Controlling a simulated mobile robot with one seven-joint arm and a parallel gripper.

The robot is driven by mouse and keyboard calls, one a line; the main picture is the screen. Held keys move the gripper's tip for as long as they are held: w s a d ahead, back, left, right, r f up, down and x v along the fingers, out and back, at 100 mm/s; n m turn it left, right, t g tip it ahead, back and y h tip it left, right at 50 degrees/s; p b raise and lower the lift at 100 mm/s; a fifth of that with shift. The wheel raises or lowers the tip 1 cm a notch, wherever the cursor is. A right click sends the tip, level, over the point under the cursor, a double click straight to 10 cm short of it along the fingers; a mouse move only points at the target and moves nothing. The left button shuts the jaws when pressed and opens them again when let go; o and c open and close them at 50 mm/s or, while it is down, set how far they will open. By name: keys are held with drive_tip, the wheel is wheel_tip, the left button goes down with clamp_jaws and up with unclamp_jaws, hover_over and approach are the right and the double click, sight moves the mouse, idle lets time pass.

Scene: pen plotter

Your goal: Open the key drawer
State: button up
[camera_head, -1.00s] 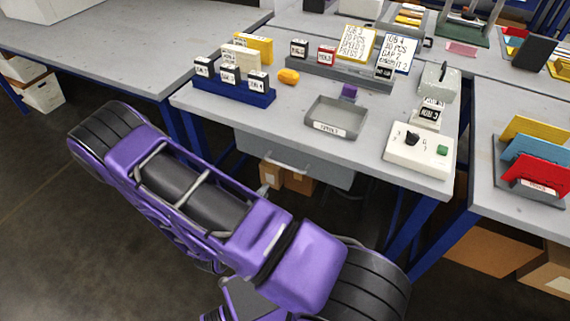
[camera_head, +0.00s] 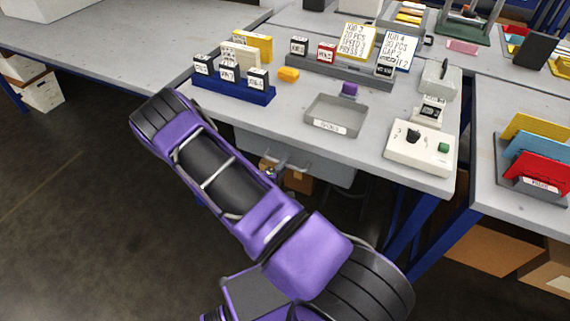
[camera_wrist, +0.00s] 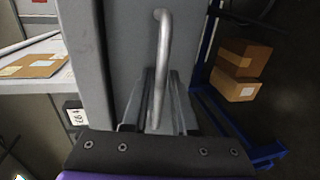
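The drawer (camera_head: 330,168) is a grey box front under the middle table, and it looks shut. Its pale bar handle (camera_head: 290,163) sticks out from the front. In the wrist view the handle (camera_wrist: 163,50) runs from the top down toward my fingers, with the grey drawer front (camera_wrist: 125,55) beside it. My gripper (camera_wrist: 160,100) looks open, with its dark fingers on either side of the handle's near part. I cannot tell whether they touch it. In the head view my gripper (camera_head: 272,169) is at the handle's left end, mostly hidden by my purple arm.
On the table (camera_head: 300,110) stand a grey tray (camera_head: 350,116), a control box (camera_head: 420,150) and a blue block holder (camera_head: 235,92). Cardboard boxes (camera_wrist: 240,70) are below. Blue table legs (camera_head: 405,225) stand to the right. The floor at left is clear.

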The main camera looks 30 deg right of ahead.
drive_tip(key=shift+c, duration=0.3)
clamp_jaws()
idle(1.1)
